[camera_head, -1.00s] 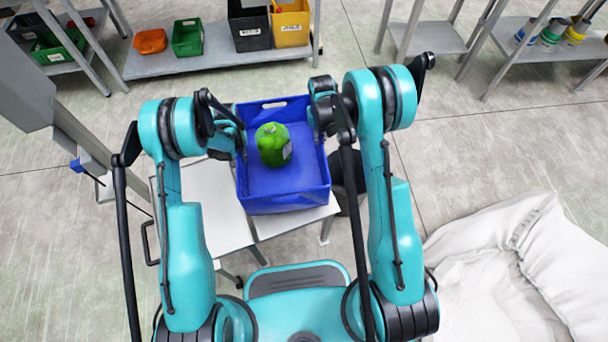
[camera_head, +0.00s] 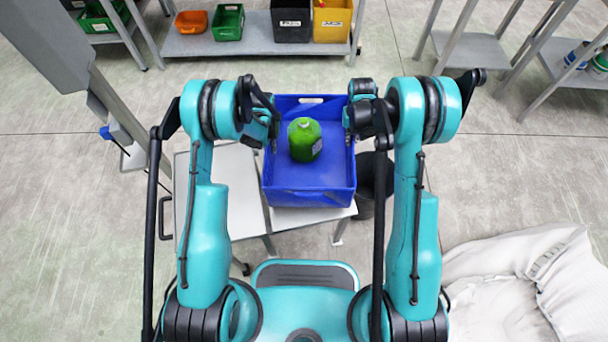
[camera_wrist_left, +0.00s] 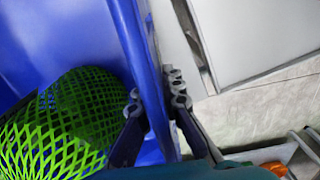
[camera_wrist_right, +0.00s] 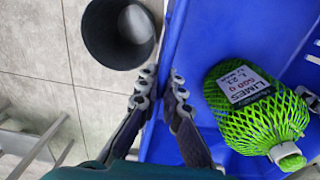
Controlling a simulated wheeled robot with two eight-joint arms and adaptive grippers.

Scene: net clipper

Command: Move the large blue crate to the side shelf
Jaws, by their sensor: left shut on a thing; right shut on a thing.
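The large blue crate (camera_head: 310,197) is in the middle of the head view, above the small white tables. My left gripper (camera_head: 272,138) is shut on its left wall; the left wrist view shows the fingers (camera_wrist_left: 155,108) on both sides of the blue wall (camera_wrist_left: 135,50). My right gripper (camera_head: 350,135) is shut on the right wall, with its fingers (camera_wrist_right: 160,95) around the rim in the right wrist view. A green net bag of limes (camera_head: 304,140) is inside the crate, its label readable in the right wrist view (camera_wrist_right: 255,100). I cannot tell whether the crate touches the table.
White tables (camera_head: 232,200) stand under and left of the crate. A dark bin (camera_head: 379,168) is on the floor at its right. A grey shelf (camera_head: 235,46) with several coloured bins is at the back. White sacks (camera_head: 525,285) lie front right. Floor between is clear.

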